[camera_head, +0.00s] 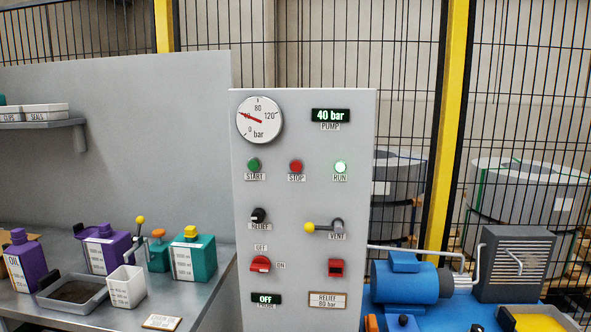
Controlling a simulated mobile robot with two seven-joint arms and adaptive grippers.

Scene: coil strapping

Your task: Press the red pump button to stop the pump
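The red pump button (296,167), labelled STOP, is on the upper part of the grey control panel (305,130). A green START button (254,164) is to its left. The round gauge (260,120) has a red needle lying near the 40 mark. Neither of my grippers is in view, and nothing covers the red button.
Lower on the panel are a black relief knob (259,215), a yellow-tipped vent lever (309,227) and a red rotary switch (261,264). A bench (200,312) with bottles is at left. A blue motor (405,281) is at right. The space before the panel's upper part looks clear.

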